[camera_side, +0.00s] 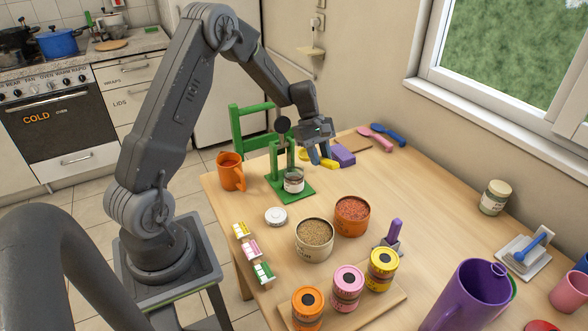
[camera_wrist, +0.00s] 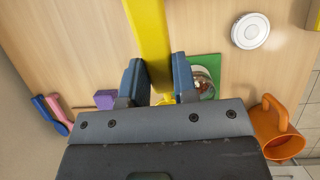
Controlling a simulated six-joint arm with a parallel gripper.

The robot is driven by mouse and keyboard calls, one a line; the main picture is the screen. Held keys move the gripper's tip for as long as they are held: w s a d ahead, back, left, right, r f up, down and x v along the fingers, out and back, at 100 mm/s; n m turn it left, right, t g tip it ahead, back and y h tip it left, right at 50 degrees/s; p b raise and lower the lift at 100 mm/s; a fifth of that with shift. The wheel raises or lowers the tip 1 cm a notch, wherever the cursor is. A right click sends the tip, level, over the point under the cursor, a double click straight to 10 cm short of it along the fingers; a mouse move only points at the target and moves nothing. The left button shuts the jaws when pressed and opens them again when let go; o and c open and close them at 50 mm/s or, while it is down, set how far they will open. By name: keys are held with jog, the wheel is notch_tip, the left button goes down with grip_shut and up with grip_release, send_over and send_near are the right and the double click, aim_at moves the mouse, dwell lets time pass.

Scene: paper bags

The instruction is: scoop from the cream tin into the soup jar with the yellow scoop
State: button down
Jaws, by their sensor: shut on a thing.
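My gripper (camera_side: 318,160) is shut on the yellow scoop (camera_side: 329,163), above the table behind the green stand. In the wrist view the scoop's yellow shaft (camera_wrist: 152,40) runs between the fingers (camera_wrist: 159,85) and out of the top edge, so its far end is hidden there. The cream tin (camera_side: 314,252), full of brown grains, stands open in mid-table. A small glass jar with a pale label (camera_side: 293,186), apparently the soup jar, stands on the green stand's base (camera_side: 304,194). It shows partly behind a finger in the wrist view (camera_wrist: 208,90).
An orange tin (camera_side: 351,222) of reddish grains stands beside the cream tin. A white lid (camera_side: 276,217) lies left of it. An orange mug (camera_side: 230,171) is left of the stand. Lidded tins on a board (camera_side: 370,312) and a purple jug (camera_side: 467,300) occupy the front.

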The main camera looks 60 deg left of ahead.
jog(key=shift+w+f+g, duration=0.2)
jog(key=shift+g, duration=0.2)
jog(key=shift+r, duration=0.1)
jog(key=shift+r, duration=2)
jog(key=shift+f, duration=0.1)
